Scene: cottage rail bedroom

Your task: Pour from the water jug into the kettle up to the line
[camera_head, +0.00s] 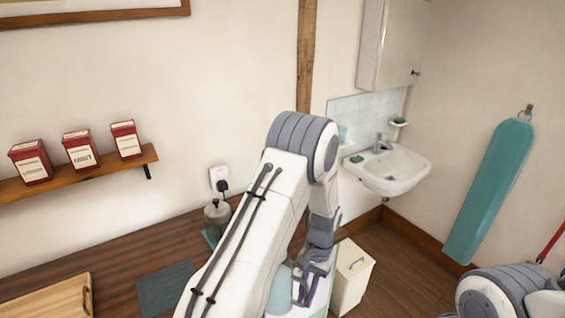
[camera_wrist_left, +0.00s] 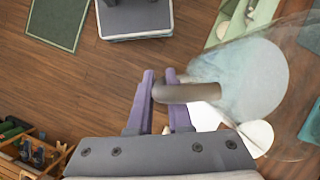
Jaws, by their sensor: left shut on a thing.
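The water jug, clear and pale blue, shows partly in the head view (camera_head: 280,290), mostly hidden behind my left arm. In the left wrist view its clear body (camera_wrist_left: 245,80) fills the right side, with a grey-brown handle (camera_wrist_left: 195,92). My left gripper (camera_head: 304,292) has its purple fingers shut on this handle in the wrist view (camera_wrist_left: 162,88). A small grey pot with a dark knob, which looks like the kettle (camera_head: 216,214), stands on the wooden counter by the wall socket, left of my arm. Its fill line cannot be made out. My right gripper is out of view.
A dark green mat (camera_head: 165,290) and a wooden tray (camera_head: 45,300) lie on the counter. A cream bin (camera_head: 352,280) stands on the floor below the sink (camera_head: 395,168). A shelf (camera_head: 80,174) holds red tins. The counter between mat and wall is clear.

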